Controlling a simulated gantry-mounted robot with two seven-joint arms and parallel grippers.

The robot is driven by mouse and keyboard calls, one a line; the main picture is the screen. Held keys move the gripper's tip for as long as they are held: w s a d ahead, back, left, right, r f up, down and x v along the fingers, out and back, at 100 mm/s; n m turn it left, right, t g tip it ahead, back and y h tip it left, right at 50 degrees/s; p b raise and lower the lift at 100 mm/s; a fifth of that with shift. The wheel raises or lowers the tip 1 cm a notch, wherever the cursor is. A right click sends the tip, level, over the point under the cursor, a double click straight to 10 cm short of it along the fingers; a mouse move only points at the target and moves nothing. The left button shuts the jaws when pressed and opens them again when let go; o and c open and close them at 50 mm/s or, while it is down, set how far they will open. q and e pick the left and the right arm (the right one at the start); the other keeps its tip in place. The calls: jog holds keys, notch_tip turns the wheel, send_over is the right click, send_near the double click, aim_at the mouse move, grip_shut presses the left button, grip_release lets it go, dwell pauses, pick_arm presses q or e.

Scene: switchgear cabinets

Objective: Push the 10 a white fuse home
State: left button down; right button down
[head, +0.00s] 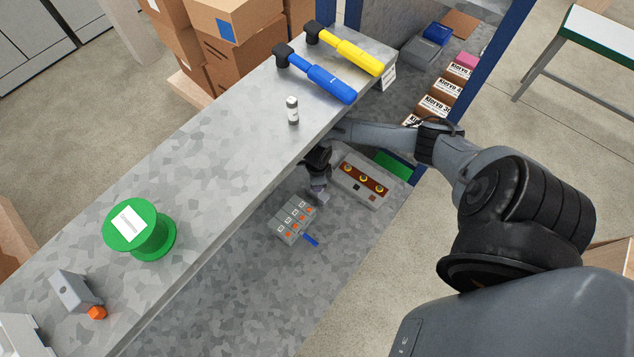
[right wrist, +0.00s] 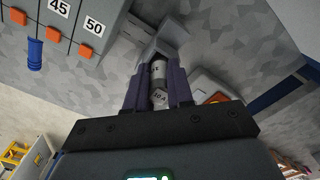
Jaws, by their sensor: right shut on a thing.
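My right gripper (head: 317,178) reaches down past the edge of the long bench to the lower grey surface. In the right wrist view its two dark fingers (right wrist: 157,84) are shut on a small grey-white cylindrical fuse (right wrist: 158,72). The holder also shows just below the gripper in the head view (head: 322,197). My left gripper is not in view.
Beside the gripper are a breaker block (head: 288,224) with orange switches and a blue lever (head: 310,240), and a grey panel with yellow-ringed buttons (head: 360,180). A green spool (head: 140,229) and blue (head: 320,78) and yellow (head: 348,52) handled tools lie on the bench.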

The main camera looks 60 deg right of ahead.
jog(key=shift+f, duration=0.3)
jog(key=c, duration=0.9)
grip_release()
jog(key=shift+s, duration=0.1)
jog(key=shift+f, duration=0.1)
jog(key=shift+d+f+b, duration=0.1)
jog(key=shift+d+b, duration=0.05)
jog(key=shift+b, duration=0.15)
jog(key=shift+r, duration=0.2)
jog(key=shift+d+r+p, duration=0.1)
jog(key=shift+r+p, duration=0.25)
jog(key=shift+r, duration=0.2)
jog(key=shift+a+r, duration=0.1)
jog(key=shift+a, duration=0.1)
grip_shut()
